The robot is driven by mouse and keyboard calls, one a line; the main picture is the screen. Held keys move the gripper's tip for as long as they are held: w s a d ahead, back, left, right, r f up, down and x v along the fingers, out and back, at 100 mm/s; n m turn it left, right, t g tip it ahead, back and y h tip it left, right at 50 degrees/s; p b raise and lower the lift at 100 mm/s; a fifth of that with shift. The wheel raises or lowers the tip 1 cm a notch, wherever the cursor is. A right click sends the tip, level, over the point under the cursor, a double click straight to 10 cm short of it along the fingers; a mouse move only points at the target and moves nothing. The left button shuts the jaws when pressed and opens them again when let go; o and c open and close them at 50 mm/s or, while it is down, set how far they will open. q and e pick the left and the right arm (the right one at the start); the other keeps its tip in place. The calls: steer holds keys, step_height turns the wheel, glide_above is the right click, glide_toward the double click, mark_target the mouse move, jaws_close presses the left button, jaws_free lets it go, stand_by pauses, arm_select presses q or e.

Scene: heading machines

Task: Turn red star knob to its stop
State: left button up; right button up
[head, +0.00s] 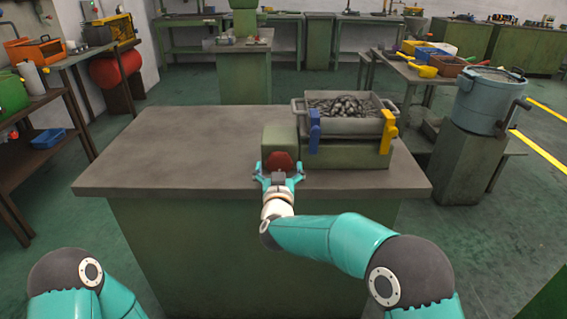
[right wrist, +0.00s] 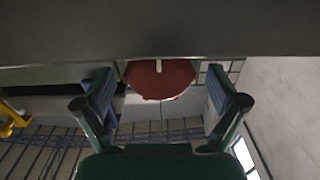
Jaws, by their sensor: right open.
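The red star knob (head: 279,161) is on the front of the green machine housing (head: 281,139), at the left end of the machine on the workbench. It also shows in the right wrist view (right wrist: 160,79), with a pale mark on its face. My right gripper (head: 279,178) is open in front of the knob. In the right wrist view its two fingers (right wrist: 161,100) stand on either side of the knob, with gaps between them and it. Whether the fingertips reach past its rim is hard to tell. My left gripper is not in view; only part of the left arm shows.
The machine carries a grey tray (head: 347,127) full of metal parts, with a blue clamp (head: 314,131) and a yellow clamp (head: 388,131) at its front. The workbench top (head: 185,155) is bare on the left. A blue-grey pot (head: 489,101) stands on a pedestal at right.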

steer(key=shift+w, duration=0.8)
